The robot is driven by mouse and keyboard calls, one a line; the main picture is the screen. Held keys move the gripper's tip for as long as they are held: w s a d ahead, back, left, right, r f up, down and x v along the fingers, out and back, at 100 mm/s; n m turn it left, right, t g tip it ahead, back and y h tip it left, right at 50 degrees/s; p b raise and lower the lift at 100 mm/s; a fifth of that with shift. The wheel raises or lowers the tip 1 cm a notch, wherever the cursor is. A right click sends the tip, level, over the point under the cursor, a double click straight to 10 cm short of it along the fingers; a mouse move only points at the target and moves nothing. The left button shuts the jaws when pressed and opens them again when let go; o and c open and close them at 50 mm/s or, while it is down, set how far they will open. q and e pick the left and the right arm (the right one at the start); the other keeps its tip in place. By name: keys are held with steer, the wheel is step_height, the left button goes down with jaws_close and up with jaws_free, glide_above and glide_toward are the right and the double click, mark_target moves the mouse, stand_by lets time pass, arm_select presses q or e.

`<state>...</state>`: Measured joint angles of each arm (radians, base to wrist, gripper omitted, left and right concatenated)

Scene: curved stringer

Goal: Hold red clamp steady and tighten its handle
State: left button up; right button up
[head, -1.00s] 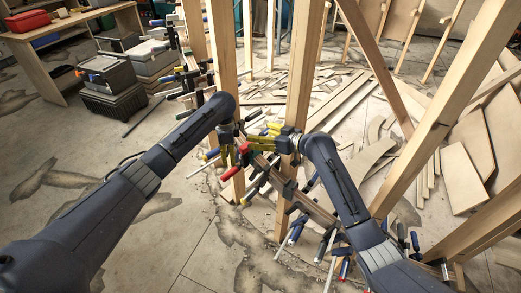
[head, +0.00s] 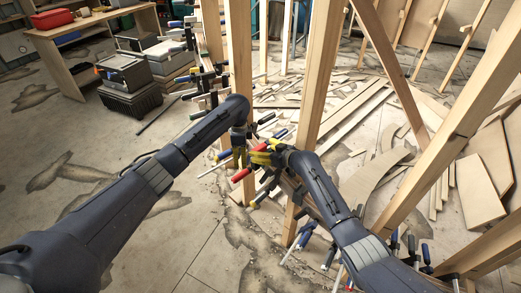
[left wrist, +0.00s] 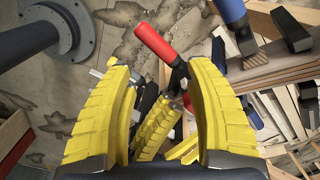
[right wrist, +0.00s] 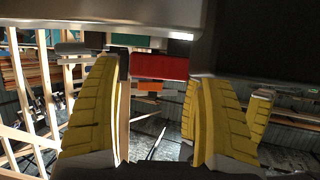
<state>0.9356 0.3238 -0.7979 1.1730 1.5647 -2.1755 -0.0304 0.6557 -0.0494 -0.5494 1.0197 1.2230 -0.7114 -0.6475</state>
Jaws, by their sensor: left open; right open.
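The red clamp has a red handle (head: 241,174) below the two grippers in the head view. The handle (left wrist: 155,44) stands out past the fingertips in the left wrist view, with dark clamp parts behind it. My left gripper (head: 239,150) is open above the handle, its yellow fingers apart. My right gripper (head: 262,156) is open close beside it, and its yellow fingers (left wrist: 157,128) show between my left fingers. In the right wrist view a red clamp part (right wrist: 160,66) lies between the open fingers. Whether any finger touches the clamp cannot be told.
Several other clamps line the curved wooden stringer, including a blue-handled one (left wrist: 232,14) close to my left gripper. Upright wooden posts (head: 312,85) stand just behind and beside the arms. Wood offcuts lie on the floor. Toolboxes (head: 130,85) stand at the left.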

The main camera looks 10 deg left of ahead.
steer(key=shift+x, duration=0.95)
